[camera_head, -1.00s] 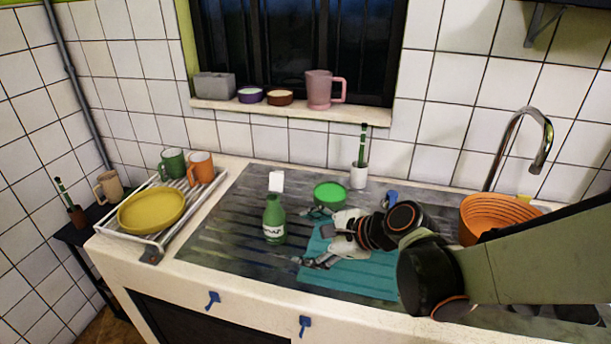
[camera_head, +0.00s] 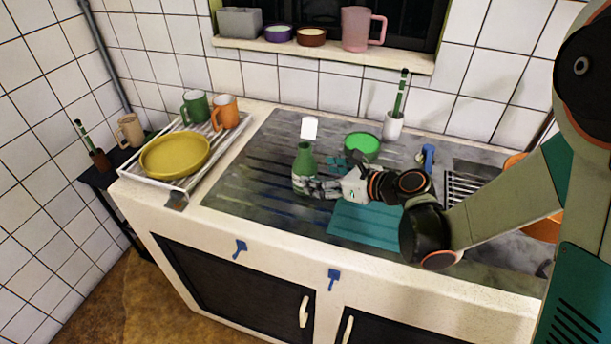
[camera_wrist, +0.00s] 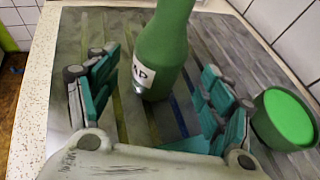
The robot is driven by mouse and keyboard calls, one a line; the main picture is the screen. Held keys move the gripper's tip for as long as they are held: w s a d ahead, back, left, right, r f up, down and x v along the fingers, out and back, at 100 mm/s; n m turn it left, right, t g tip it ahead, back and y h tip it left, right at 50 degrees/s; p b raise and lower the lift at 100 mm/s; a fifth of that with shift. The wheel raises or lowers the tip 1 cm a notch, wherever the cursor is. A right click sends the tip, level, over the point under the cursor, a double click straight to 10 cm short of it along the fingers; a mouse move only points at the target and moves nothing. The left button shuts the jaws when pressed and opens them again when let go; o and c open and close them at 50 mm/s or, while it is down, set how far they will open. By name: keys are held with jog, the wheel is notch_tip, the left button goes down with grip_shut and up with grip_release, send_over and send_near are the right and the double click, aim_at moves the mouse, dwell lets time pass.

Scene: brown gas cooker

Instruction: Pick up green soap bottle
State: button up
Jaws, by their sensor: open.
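The green soap bottle (camera_head: 304,165), with a white pump top, stands upright on the dark ribbed drainboard in the head view. My gripper (camera_head: 318,187) reaches it from the right, with a finger in front of the bottle's lower body. In the wrist view the bottle (camera_wrist: 165,50) with its white label stands between the two spread teal fingers of my gripper (camera_wrist: 160,92). The gripper is open, and a gap shows between the bottle and the left finger. The bottle's top is cut off in the wrist view.
A green bowl (camera_head: 362,143) stands close behind my gripper, and also at the right in the wrist view (camera_wrist: 285,118). A teal mat (camera_head: 366,226) lies under my arm. A white cup with a brush (camera_head: 393,125) stands behind. A dish rack (camera_head: 163,182) is at the left.

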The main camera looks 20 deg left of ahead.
aim_at(313, 172)
jog(key=shift+b+x, duration=1.1)
jog(key=shift+x, duration=2)
jog(key=shift+r, duration=0.25)
jog(key=c, duration=1.3)
